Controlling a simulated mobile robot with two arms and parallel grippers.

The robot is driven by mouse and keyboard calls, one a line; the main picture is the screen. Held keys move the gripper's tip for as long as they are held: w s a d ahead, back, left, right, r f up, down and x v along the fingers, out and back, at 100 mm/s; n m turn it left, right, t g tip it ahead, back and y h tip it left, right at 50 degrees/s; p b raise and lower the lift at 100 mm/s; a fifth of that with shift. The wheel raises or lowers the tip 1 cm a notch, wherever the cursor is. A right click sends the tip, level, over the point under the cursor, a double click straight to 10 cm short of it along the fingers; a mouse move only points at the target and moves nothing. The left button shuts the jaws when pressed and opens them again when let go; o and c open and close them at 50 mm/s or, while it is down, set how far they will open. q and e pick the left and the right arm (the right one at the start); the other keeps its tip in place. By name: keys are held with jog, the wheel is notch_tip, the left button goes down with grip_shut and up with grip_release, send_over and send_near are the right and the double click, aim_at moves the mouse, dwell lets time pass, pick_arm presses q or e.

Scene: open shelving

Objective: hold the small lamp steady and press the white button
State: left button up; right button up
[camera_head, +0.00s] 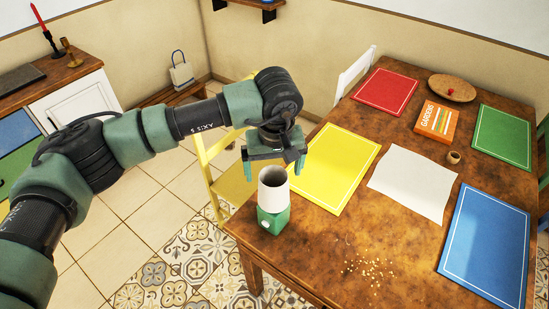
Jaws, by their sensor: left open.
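The small lamp stands upright near the left corner of the wooden table, with a white cylindrical shade (273,188) on a green base (278,218). The white button (265,225) is on the front left face of the green base. My left gripper (275,172) is open and points down, just above and behind the shade. Its fingers appear spread to either side of the shade's top; whether they touch it I cannot tell. My right gripper is not in the view.
The wooden table (390,228) holds yellow (337,165), red (385,93), green (502,137) and blue (487,240) mats, a white sheet (412,182), an orange box (437,121), a wooden plate (451,88) and crumbs (370,270). A yellow chair (215,158) stands behind my left arm.

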aim_at(274, 176)
pick_arm(q)
jog(key=shift+w+f+p, duration=0.15)
jog(key=shift+f+p, duration=0.1)
jog(key=shift+f, duration=0.75)
jog(key=shift+w+f+p, duration=0.15)
jog(key=shift+f+p, duration=0.05)
jog(key=shift+f, duration=0.8)
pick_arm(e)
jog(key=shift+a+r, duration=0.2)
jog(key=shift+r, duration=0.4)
pick_arm(q)
jog(key=c, duration=2)
jog(key=shift+c, duration=0.2)
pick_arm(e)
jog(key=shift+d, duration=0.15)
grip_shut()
pick_arm(q)
jog(key=shift+r, duration=0.1)
